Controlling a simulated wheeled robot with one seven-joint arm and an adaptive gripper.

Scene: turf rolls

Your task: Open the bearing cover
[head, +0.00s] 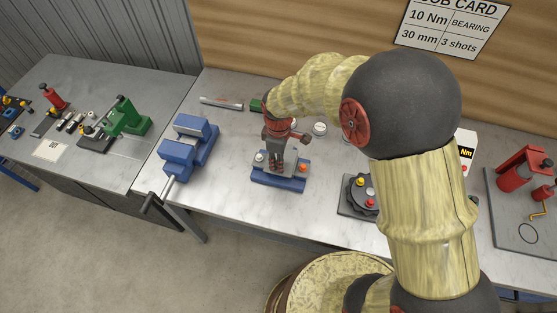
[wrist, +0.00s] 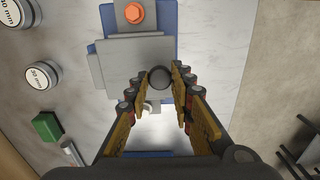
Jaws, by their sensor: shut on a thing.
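The bearing unit has a blue base (head: 279,182) and a grey block, and stands on the metal bench left of my arm. In the wrist view its stepped grey cover (wrist: 128,67) lies over the blue base (wrist: 166,18), with an orange hex bolt (wrist: 134,13) at one end and a pale bolt (wrist: 149,107) at the other. A dark round knob (wrist: 159,77) sits at the cover's edge. My gripper (wrist: 161,74) is shut on this knob, one finger on each side. In the head view my gripper (head: 275,158) is over the unit and hides much of it. The cover looks closed.
A blue vise (head: 187,148) stands to the left. Round white weights (wrist: 43,75) and a green block (wrist: 46,127) lie behind the unit. A dark round fixture (head: 360,195) is to the right. Bare bench lies between vise and unit.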

